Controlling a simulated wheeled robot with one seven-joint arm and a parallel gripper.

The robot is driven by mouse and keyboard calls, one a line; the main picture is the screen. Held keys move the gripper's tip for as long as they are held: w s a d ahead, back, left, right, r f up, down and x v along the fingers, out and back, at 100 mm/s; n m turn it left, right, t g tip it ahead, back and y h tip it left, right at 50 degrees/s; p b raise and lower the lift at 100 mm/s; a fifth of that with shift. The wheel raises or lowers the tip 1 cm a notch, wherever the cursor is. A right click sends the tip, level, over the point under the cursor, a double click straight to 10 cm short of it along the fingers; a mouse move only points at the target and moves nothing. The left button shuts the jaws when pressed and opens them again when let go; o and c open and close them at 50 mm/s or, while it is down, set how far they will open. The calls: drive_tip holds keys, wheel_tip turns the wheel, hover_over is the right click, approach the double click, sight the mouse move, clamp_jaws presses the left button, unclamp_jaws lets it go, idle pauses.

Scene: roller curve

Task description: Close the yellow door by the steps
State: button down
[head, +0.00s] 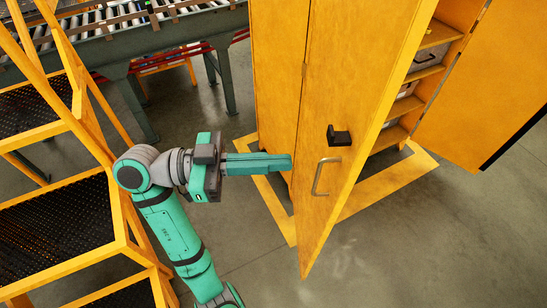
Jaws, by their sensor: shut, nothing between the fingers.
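A tall yellow cabinet stands at the centre right. Its near yellow door (345,110), beside the steps, is swung partly open toward me, with a metal bar handle (320,177) and a small black latch (339,135) on its face. My gripper (289,163) is shut and empty. Its tip is at the door's left part, left of the handle; I cannot tell whether it touches. A second yellow door (492,85) stands open at the far right. The yellow steps (62,125) with black mesh treads stand at the left.
Shelves (438,37) with grey boxes (428,57) show inside the cabinet. A roller conveyor (130,40) on grey-green legs runs along the back. A yellow floor marking (372,195) surrounds the cabinet base. The grey floor (400,250) at the front right is clear.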

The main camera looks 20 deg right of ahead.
sight(350, 160)
drive_tip(key=x, duration=1)
drive_tip(key=shift+s+d, duration=0.1)
drive_tip(key=shift+d, duration=0.25)
